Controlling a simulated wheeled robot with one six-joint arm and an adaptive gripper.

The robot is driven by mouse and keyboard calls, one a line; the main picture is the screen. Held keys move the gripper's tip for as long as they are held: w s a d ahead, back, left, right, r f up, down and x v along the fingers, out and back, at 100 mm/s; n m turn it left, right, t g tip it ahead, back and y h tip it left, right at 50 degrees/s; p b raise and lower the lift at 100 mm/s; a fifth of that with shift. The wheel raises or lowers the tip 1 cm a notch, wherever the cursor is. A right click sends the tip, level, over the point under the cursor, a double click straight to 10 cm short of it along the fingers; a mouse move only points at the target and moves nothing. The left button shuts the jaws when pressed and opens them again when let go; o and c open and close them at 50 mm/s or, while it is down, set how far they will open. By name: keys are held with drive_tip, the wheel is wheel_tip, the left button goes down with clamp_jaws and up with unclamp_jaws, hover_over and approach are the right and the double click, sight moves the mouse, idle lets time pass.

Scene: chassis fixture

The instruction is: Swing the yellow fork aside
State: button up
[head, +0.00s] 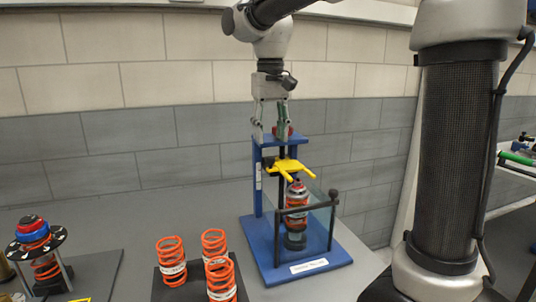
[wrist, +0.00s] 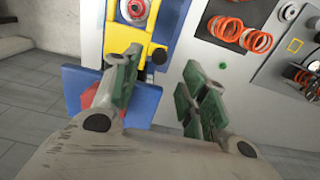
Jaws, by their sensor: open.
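The yellow fork (head: 288,167) sits on the blue fixture (head: 257,188), its prongs pointing to the front right around the top of a shock absorber with an orange spring (head: 297,203). In the wrist view the yellow fork (wrist: 160,22) shows at the top, beyond the fingers. My gripper (head: 270,134) is open and empty, pointing down at the fixture's blue top plate, above and behind the fork. In the wrist view my gripper (wrist: 162,68) has its green-padded fingers apart. A red part (wrist: 90,97) is partly hidden behind the left finger; I cannot tell whether anything touches it.
A clear guard with a dark frame (head: 333,210) stands at the fixture's front. Several loose orange springs (head: 171,262) stand on a dark mat to the left. A stand with a blue-and-red-topped spring unit (head: 35,240) is at far left. The grey table behind the springs is clear.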

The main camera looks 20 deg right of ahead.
sight(285, 162)
wheel_tip(285, 162, down, 6)
drive_tip(key=shift+f, duration=0.1)
clamp_jaws()
